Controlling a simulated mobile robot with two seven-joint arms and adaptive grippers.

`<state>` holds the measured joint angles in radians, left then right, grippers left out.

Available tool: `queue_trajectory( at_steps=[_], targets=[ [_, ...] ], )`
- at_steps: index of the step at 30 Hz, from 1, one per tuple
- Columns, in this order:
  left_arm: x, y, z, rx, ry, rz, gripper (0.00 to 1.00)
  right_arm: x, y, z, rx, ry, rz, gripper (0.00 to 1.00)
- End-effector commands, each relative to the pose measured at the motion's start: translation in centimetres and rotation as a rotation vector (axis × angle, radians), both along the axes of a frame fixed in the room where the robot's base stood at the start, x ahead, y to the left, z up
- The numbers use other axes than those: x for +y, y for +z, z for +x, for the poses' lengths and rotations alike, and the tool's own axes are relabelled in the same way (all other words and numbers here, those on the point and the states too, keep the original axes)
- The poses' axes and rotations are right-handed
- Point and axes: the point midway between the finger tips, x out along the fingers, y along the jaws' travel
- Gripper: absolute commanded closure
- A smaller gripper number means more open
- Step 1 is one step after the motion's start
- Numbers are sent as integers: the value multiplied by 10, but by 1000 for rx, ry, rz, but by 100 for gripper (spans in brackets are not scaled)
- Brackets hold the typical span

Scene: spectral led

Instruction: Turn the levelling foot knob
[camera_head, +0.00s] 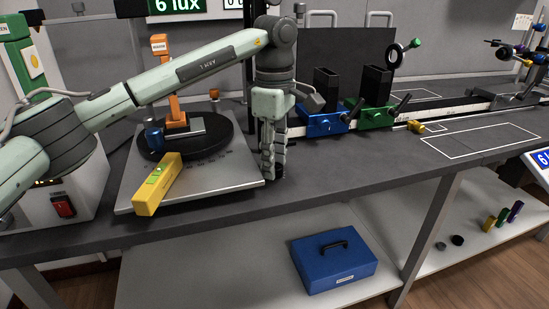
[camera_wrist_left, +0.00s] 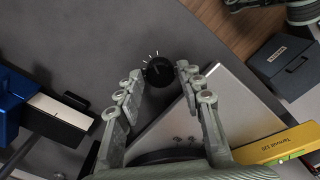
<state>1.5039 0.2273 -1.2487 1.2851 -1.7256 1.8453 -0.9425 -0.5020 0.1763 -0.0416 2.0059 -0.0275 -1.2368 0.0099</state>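The levelling foot knob (camera_wrist_left: 158,70) is a round black knob with white tick marks beside it, near a corner of the grey metal plate (camera_wrist_left: 240,98). It shows in the left wrist view between the two fingertips of my left gripper, with gaps on both sides. My left gripper (camera_head: 272,172) is open and points down at the right corner of the plate (camera_head: 235,181) in the head view, where it hides the knob. A yellow spirit level (camera_head: 144,201) with a green vial lies on the plate, and also shows in the wrist view (camera_wrist_left: 262,150).
A black round turntable (camera_head: 222,146) with an orange post (camera_head: 174,108) stands on the plate. Blue (camera_head: 326,124) and green (camera_head: 372,115) holders sit on a rail to the right of my gripper. The bench in front of the rail is clear. A blue box (camera_head: 335,265) is on the lower shelf.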

Motion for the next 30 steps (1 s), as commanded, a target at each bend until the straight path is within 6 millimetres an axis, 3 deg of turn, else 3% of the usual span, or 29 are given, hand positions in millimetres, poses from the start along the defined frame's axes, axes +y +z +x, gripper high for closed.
queue_trajectory(
  at_steps=[8,17,30],
  targets=[
    [0,-2,0,0,0,0,63,0,0,0,-1,0,1,60],
    [0,-2,0,0,0,-1,100,0,0,0,-1,0,1,60],
    [0,-1,0,0,99,-1,100,0,0,0,1,0,0,60]
  ],
)
